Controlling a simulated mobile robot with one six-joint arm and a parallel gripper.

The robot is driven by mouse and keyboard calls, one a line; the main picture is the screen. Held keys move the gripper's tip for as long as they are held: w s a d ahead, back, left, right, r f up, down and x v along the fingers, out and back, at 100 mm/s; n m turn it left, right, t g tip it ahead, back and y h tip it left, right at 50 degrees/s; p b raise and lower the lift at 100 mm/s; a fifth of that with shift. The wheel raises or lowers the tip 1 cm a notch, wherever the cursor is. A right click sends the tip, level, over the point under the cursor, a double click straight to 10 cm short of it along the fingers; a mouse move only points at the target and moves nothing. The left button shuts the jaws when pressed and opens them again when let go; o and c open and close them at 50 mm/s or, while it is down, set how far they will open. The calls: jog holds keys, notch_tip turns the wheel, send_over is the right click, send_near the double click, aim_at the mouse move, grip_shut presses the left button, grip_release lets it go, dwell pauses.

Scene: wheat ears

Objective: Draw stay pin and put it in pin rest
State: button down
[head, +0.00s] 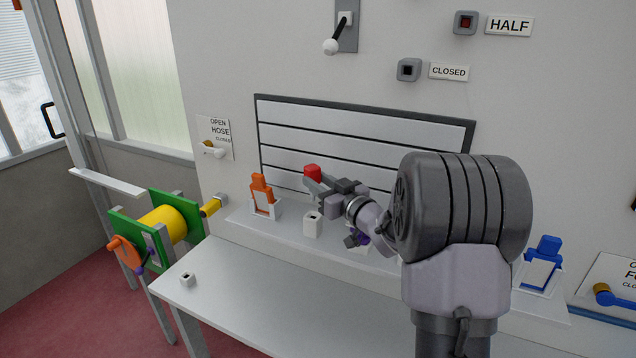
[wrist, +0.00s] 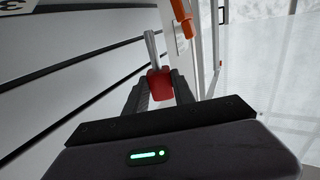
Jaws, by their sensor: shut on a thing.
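My gripper (head: 316,180) is shut on a red-headed pin (head: 312,171), held above the ledge in front of the louvred panel. In the wrist view the red head (wrist: 160,84) sits between the two fingers, and a grey shaft (wrist: 151,47) sticks out beyond them. In the head view the shaft is hard to make out. A small white block with a dark hole (head: 312,226) stands on the ledge below the gripper, apart from the pin. No label shows which is the pin rest.
An orange piece in a white holder (head: 262,207) stands left of the gripper on the ledge. A blue one (head: 541,275) stands at right. My arm hides part of the ledge. The table top (head: 265,300) is largely clear. A green-and-yellow reel (head: 160,228) stands at left.

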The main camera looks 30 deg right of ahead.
notch_tip(320, 180, down, 4)
jog(key=b, duration=0.2)
jog(key=shift+r+b, duration=0.2)
jog(key=shift+b, duration=0.1)
jog(key=shift+b, duration=0.75)
dwell(0.9)
jog(key=shift+f, duration=0.1)
jog(key=shift+f+b, duration=0.3)
jog(key=shift+b, duration=0.1)
jog(key=shift+f+b, duration=1.9)
jog(key=shift+f, duration=0.1)
